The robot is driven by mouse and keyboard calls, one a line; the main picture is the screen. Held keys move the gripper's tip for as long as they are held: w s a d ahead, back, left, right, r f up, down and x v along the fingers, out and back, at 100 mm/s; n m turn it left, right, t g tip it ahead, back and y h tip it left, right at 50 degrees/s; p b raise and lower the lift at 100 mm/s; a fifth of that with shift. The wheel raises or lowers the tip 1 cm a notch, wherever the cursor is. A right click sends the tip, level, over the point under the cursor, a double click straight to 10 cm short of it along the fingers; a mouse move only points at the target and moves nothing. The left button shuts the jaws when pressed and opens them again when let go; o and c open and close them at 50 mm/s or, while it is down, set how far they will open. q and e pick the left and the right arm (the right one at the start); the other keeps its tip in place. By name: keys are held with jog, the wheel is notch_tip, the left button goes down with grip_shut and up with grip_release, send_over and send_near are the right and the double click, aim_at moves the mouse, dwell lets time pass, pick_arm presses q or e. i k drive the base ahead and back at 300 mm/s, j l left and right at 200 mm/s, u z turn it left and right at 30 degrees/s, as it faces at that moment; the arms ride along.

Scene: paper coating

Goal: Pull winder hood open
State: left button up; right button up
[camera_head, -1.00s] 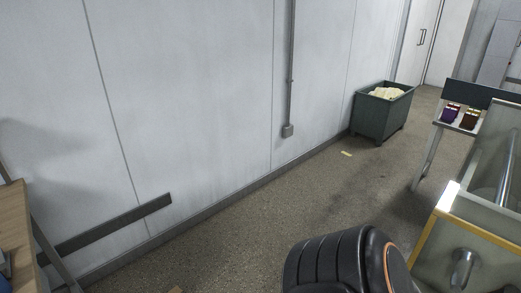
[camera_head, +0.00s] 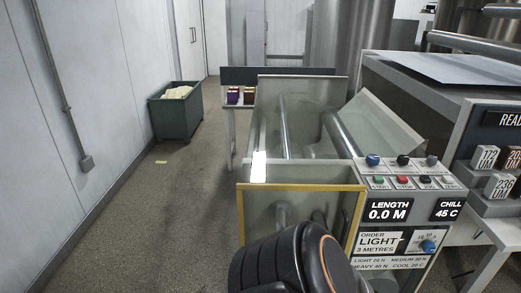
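The winder (camera_head: 283,130) stands in the middle, with rollers inside clear, greenish panels. A yellow-edged clear panel (camera_head: 262,215) forms its near face, and a bright white piece (camera_head: 258,167) sits at its upper left. Another clear panel (camera_head: 385,122) slopes at the right side of the winder. I cannot tell for certain which panel is the hood, or how far it is open. A black segment of my own arm with an orange ring covers the lower middle and hides part of the near panel. Neither gripper shows.
A control panel (camera_head: 410,182) with buttons and a "0.0 M" display adjoins the winder's right. A small table (camera_head: 229,125) holds purple and dark boxes behind it. A green bin (camera_head: 172,115) stands by the left wall. The floor (camera_head: 165,215) left of the winder is mostly clear.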

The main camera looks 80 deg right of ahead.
aim_at(241, 186)
jog(key=z, duration=2.9)
jog(key=i+u, duration=0.1)
jog(key=i, duration=0.25)
